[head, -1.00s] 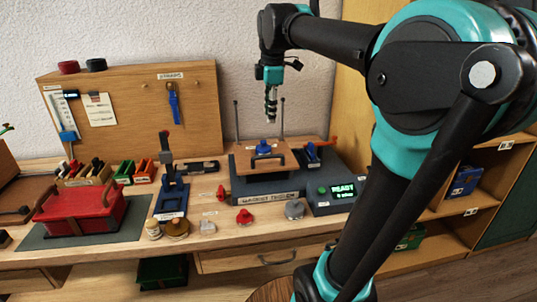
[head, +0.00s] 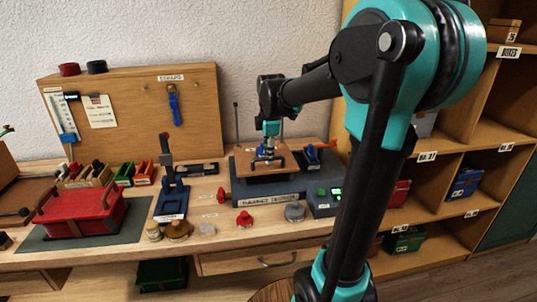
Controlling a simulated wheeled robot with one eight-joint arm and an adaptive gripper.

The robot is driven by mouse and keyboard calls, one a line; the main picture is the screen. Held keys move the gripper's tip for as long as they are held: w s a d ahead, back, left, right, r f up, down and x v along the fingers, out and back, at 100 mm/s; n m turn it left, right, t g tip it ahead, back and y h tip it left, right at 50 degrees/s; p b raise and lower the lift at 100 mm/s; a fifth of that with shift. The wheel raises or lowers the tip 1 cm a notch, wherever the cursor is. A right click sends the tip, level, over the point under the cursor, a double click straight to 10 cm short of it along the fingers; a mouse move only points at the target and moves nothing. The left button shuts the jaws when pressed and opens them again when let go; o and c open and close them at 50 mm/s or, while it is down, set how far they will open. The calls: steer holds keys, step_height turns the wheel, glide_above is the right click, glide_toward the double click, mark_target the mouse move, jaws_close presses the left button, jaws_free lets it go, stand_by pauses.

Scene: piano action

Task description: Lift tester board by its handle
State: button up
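The tester board (head: 246,173) is a brown wooden plate lying on the dark grey tester base (head: 262,192). A black arched handle (head: 254,164) stands on it, partly covered by my gripper. My gripper (head: 267,157) points down over the middle of the board, at the handle. It is too small in this view to tell whether its fingers are apart, closed or touching the handle. The board looks flat on the base. My arm reaches in from the right.
A dark post (head: 237,121) rises behind the board. A red and blue clamp (head: 318,151) sits close to its right. A red knob (head: 244,219) and a grey knob (head: 294,212) stand in front. A blue stand (head: 171,192) and red box (head: 82,213) are further left.

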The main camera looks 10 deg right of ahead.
steer(key=shift+f, duration=0.25)
jaws_close()
stand_by(0.3)
